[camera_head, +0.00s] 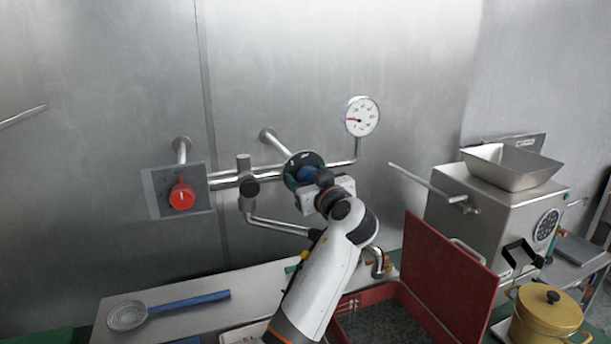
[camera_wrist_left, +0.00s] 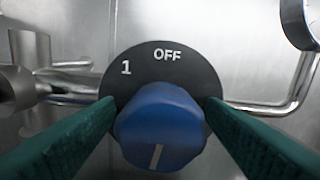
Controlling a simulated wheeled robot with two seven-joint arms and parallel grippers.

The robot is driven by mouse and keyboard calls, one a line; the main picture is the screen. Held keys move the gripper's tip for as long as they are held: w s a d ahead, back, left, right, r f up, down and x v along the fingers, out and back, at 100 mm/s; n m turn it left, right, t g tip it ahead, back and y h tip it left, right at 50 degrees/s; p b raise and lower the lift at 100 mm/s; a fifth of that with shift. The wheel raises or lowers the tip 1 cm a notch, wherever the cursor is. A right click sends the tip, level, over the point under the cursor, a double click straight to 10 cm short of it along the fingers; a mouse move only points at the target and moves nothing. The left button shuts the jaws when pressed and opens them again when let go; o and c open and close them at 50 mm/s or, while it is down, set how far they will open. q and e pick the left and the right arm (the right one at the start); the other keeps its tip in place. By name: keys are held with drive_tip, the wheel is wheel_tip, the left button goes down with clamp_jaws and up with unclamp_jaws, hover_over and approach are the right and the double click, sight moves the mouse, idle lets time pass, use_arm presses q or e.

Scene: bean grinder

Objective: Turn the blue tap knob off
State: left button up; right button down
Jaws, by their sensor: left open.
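The blue tap knob (camera_head: 307,174) sits on a round dark dial plate (camera_head: 290,167) on the steel wall, partly hidden behind my left gripper (camera_head: 308,181) in the head view. In the left wrist view the blue knob (camera_wrist_left: 160,130) is close and central, its white mark pointing down. The dial plate (camera_wrist_left: 160,62) reads "OFF" at the top and "1" at upper left. The green fingers of my left gripper (camera_wrist_left: 160,125) stand open on either side of the knob, close to its sides; I cannot tell whether they touch it. My right gripper is not in view.
A red knob (camera_head: 182,195) on a panel is at the left. Steel pipes and a pressure gauge (camera_head: 361,116) surround the dial. Below are a blue-handled strainer (camera_head: 185,303), an open red box (camera_head: 445,270), a steel machine (camera_head: 490,200) and a yellow pot (camera_head: 545,318).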

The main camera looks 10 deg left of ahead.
use_arm(q)
drive_tip(key=shift+s+d+r, duration=0.1)
drive_tip(key=shift+s+d, duration=0.05)
drive_tip(key=shift+d, duration=0.05)
drive_tip(key=shift+c, duration=0.5)
drive_tip(key=shift+a, duration=0.1)
drive_tip(key=c, duration=0.6)
drive_tip(key=shift+c, duration=1.4)
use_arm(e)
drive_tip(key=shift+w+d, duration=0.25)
